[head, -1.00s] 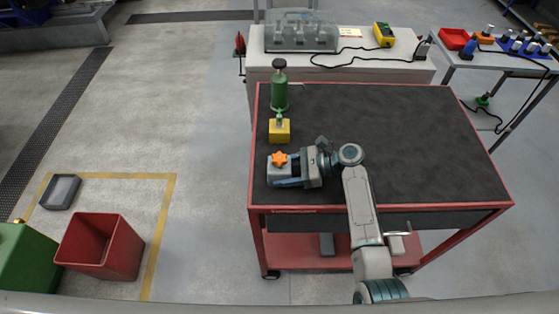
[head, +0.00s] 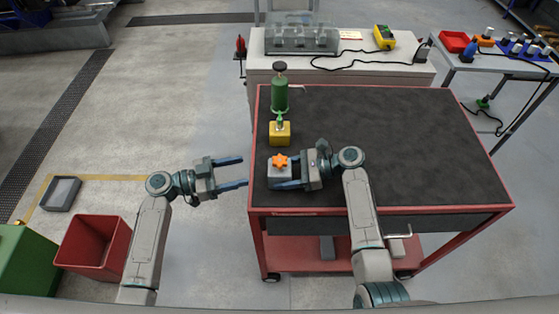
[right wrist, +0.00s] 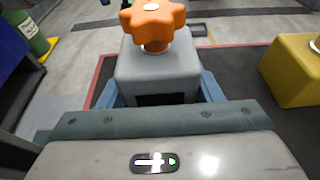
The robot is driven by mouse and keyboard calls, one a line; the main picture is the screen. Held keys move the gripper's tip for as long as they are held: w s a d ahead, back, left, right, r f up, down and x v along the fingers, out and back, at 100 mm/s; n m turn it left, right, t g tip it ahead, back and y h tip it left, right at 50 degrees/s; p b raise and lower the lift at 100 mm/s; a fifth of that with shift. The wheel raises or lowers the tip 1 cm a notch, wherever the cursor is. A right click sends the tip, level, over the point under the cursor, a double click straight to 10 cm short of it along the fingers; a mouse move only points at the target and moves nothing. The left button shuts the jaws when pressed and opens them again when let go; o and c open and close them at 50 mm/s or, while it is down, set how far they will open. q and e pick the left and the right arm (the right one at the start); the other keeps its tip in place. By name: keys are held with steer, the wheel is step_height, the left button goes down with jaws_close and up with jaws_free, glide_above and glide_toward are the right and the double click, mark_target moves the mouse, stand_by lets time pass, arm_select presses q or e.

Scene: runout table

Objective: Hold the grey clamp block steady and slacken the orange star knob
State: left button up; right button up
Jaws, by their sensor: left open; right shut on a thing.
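The grey clamp block (head: 280,172) stands on the dark mat near the left edge of the red cart. The orange star knob (head: 280,160) sits on top of it. In the right wrist view the grey block (right wrist: 158,72) fills the middle, with the orange knob (right wrist: 153,20) above it on a short stem. My right gripper (head: 283,175) is shut on the block, a blue finger on each side. My left gripper (head: 243,171) is open and empty, left of the block, its fingertips pointing right near the cart's left edge. It is apart from block and knob.
A yellow block (head: 280,137) with a green fitting and a green bottle (head: 280,97) stand behind the clamp block. The rest of the cart mat (head: 420,135) to the right is clear. A red bin (head: 93,246) stands on the floor at left.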

mark_target(272, 164)
arm_select(q)
steer(key=shift+m, duration=0.3)
steer(key=x, duration=0.8)
steer(key=r+x, duration=0.1)
steer(key=x, duration=0.3)
steer(key=shift+s+d, duration=0.15)
steer(key=shift+s, duration=0.1)
steer(key=c, duration=1)
steer(key=shift+o, duration=0.2)
